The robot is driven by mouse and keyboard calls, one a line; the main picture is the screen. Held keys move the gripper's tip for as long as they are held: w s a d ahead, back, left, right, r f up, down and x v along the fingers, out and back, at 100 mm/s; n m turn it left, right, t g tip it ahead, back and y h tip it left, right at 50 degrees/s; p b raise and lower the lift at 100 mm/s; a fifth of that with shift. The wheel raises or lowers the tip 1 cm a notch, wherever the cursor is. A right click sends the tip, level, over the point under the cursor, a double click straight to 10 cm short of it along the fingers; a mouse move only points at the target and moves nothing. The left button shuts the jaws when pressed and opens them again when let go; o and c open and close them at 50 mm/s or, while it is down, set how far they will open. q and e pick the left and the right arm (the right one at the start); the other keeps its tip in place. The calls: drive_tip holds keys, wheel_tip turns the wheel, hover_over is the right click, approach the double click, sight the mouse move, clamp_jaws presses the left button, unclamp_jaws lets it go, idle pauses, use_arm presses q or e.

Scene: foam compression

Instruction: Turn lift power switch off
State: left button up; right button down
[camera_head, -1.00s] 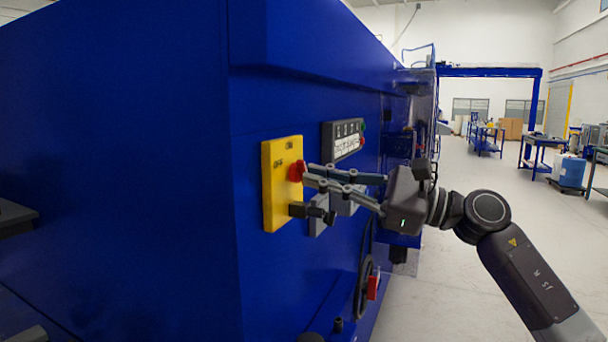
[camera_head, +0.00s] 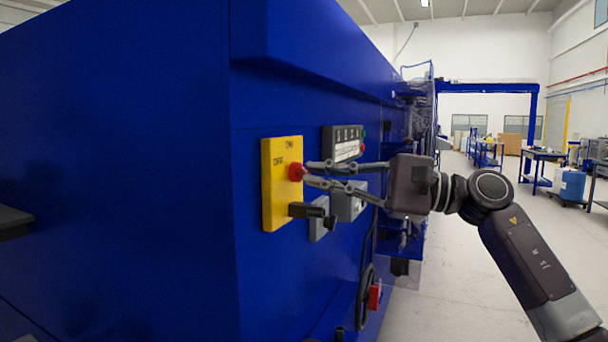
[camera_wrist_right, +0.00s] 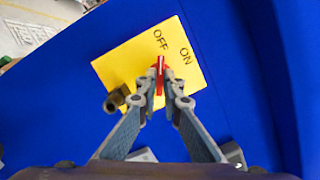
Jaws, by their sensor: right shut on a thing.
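The red switch knob (camera_head: 295,172) sits on a yellow panel (camera_head: 279,210) marked ON and OFF, fixed to the side of a blue machine. My right gripper (camera_head: 305,174) reaches in from the right and is shut on the red knob. In the right wrist view the knob (camera_wrist_right: 160,66) stands between the fingertips of the right gripper (camera_wrist_right: 160,92), and its upper end points at the OFF label on the yellow panel (camera_wrist_right: 115,68). The fingers hide part of the knob. My left gripper does not show.
A dark handle (camera_head: 308,210) sticks out at the lower part of the yellow panel, just below my fingers. A control box (camera_head: 343,143) with buttons and grey boxes (camera_head: 347,205) are close by on the blue machine (camera_head: 180,150). Open floor lies to the right.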

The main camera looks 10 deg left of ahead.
drive_tip(key=n, duration=0.2)
drive_tip(key=shift+r+n+h, duration=0.1)
drive_tip(key=shift+n+h, duration=0.2)
drive_tip(key=n, duration=0.3)
drive_tip(key=shift+n+h, duration=0.3)
drive_tip(key=c, duration=1.3)
unclamp_jaws()
drive_tip(key=shift+d, duration=0.1)
